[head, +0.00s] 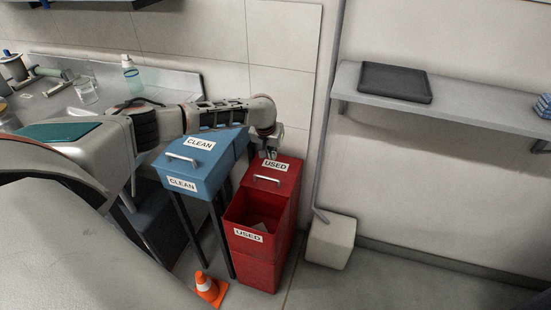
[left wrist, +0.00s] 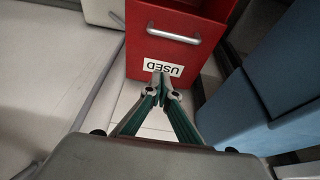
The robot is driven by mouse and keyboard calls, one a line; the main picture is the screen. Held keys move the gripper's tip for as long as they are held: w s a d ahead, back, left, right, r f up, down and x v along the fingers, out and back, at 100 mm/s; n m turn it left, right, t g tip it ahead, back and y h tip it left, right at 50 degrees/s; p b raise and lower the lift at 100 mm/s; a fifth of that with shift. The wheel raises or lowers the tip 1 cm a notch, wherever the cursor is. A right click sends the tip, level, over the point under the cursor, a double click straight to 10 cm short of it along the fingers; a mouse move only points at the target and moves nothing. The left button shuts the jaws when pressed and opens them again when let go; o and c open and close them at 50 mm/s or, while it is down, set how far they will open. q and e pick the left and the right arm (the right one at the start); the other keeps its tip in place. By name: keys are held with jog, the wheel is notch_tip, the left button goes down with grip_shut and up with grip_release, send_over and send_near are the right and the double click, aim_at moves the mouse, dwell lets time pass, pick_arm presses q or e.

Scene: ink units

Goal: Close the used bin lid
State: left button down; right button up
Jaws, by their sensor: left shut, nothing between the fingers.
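The red used bin (head: 262,272) stands right of the blue clean bin. Its red lid (head: 284,181), with a metal handle and a USED label, sits at the rear part of the top. The front part is open, and something pale shows inside. My left gripper (head: 271,156) is at the back edge of the lid, by the label, partly hidden by my wrist. In the left wrist view, the shut, empty fingertips (left wrist: 161,78) are at the label end of the lid (left wrist: 145,45). I cannot tell whether they touch it. My right gripper is not in view.
The blue clean bin (head: 214,176) stands close on the left, lid down, under my left arm. An orange cone (head: 209,289) is on the floor in front. A pale box (head: 331,242) and a wall shelf (head: 455,105) are to the right. A bottle (head: 132,75) stands on the counter.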

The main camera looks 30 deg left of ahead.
pick_arm(q)
jog(key=b, duration=0.4)
send_over(272, 183)
jog(key=w+a, duration=0.1)
jog(key=w, duration=0.3)
notch_tip(272, 183, down, 8)
jog(key=shift+a+f, duration=0.1)
jog(key=shift+f, duration=0.15)
jog(key=shift+s+r+p, duration=0.3)
jog(key=shift+s+p, duration=0.05)
jog(key=shift+p, duration=0.3)
jog(key=shift+s+d+p, duration=0.25)
jog(key=shift+s+p, duration=0.05)
jog(key=shift+s, duration=0.55)
jog(key=shift+s+d+f, duration=0.1)
jog(key=shift+s+d, duration=0.05)
jog(key=shift+s, duration=0.2)
jog(key=shift+s+d+f, duration=0.1)
jog(key=shift+s+f, duration=0.1)
jog(key=shift+s, duration=0.2)
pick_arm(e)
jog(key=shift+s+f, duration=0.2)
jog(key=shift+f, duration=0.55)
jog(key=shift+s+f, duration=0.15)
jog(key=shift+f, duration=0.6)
